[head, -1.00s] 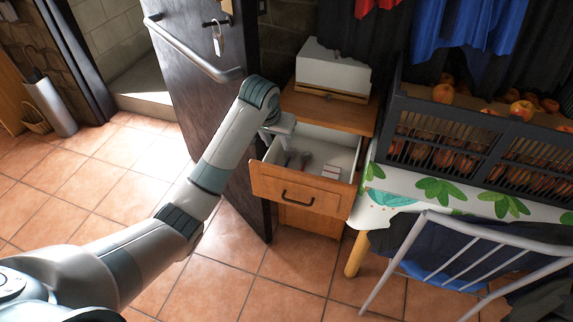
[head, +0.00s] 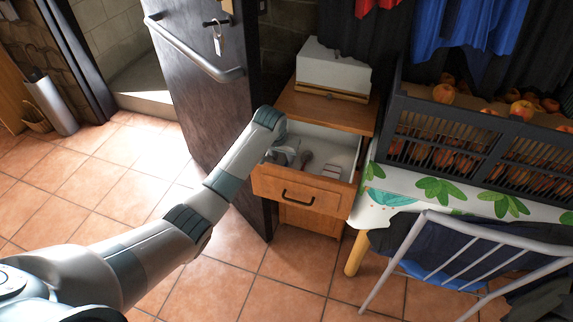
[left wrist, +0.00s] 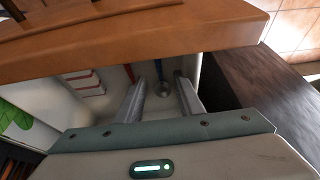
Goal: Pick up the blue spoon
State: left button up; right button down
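The blue spoon (left wrist: 163,89) lies in the open drawer (head: 301,190). In the left wrist view its grey bowl and part of its blue handle show between my fingers, and the rest of the handle is hidden by the wooden edge above. My left gripper (left wrist: 161,77) is open, its two fingers on either side of the spoon and apart from it. In the head view the left gripper (head: 287,153) is over the left part of the drawer, and the wrist partly hides it. My right gripper is in neither view.
A utensil with a red handle (left wrist: 128,73) lies beside the spoon. Small red-and-white boxes (left wrist: 85,82) lie in the drawer. A dark door (head: 205,90) stands close on the left. A table with a crate of apples (head: 440,140) and a chair (head: 430,265) are at right.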

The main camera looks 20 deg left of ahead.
aim_at(286, 164)
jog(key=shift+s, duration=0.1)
pick_arm(q)
jog(key=shift+w+f, duration=0.1)
jog(key=shift+f, duration=0.05)
jog(key=shift+w+f, duration=0.3)
jog(key=shift+f, duration=0.3)
jog(key=shift+x, duration=1.6)
jog(key=shift+w+f, duration=0.1)
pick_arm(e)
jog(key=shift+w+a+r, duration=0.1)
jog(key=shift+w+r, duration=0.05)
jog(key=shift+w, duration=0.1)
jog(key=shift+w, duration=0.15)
pick_arm(q)
grip_shut()
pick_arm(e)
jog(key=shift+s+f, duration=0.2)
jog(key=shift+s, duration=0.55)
